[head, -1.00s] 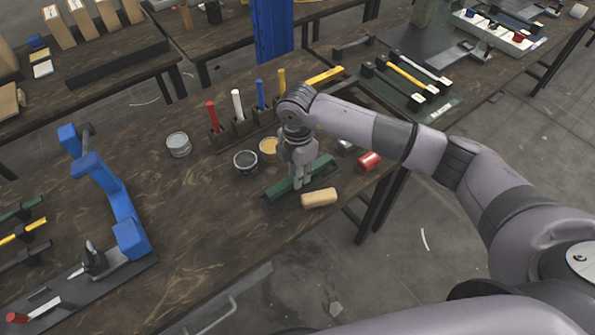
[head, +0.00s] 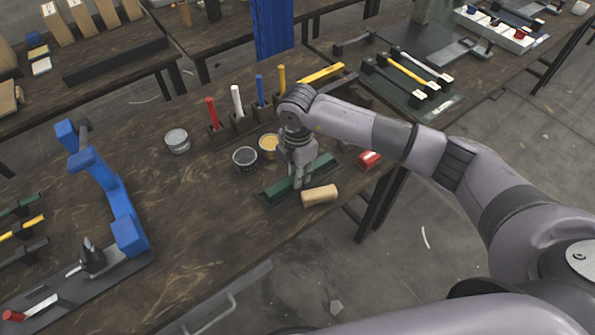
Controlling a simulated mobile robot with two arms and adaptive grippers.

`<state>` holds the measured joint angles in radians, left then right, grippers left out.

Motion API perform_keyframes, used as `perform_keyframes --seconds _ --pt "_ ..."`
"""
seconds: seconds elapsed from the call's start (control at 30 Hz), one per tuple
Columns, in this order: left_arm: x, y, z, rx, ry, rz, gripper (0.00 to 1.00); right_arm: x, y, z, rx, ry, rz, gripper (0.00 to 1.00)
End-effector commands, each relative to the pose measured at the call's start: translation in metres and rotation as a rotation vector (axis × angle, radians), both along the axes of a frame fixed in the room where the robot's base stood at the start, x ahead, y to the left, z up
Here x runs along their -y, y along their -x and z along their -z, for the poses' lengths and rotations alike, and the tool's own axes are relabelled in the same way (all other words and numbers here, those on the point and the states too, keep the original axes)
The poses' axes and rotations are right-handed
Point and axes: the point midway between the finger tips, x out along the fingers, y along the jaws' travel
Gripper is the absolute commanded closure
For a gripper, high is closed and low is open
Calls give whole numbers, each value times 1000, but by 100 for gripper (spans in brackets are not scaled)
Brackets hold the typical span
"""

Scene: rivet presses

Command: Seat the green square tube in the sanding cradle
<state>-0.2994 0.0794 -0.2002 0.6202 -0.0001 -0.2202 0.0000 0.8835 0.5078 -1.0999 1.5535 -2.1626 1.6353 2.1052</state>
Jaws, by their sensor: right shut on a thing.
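The green square tube (head: 321,168) lies along a dark, low cradle (head: 268,201) near the front edge of the brown workbench. My right gripper (head: 298,183) points down from above and is shut on the tube near its middle. The tube lies in line with the cradle and looks level. My gripper hides the middle of the tube, and I cannot tell whether it rests fully on the cradle's bottom. My left gripper is not in view.
A tan block (head: 320,195) lies just in front of the cradle. A red cylinder (head: 369,160) is to the right near the bench edge. Open tins (head: 245,159) and upright coloured sticks (head: 213,113) stand behind. A blue press (head: 110,190) stands left, with bare bench between.

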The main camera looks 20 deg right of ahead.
Motion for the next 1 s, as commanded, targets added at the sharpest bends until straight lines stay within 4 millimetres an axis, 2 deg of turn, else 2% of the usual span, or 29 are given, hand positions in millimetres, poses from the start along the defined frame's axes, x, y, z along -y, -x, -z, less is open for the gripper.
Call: perform_keyframes --seconds 0.07,0.1,0.4,0.77,0.87,1.0 --pt "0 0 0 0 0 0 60 0 0 0 0 0 0 100" --pt "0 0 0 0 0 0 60 0 0 0 0 0 0 77" --pt "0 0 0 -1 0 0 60 0 0 0 0 0 0 57" --pt "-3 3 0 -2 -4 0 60 0 0 -3 0 0 0 56" --pt "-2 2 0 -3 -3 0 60 0 -1 -14 2 -2 0 56" --pt "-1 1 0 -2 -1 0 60 0 -1 -41 4 -1 -1 56"
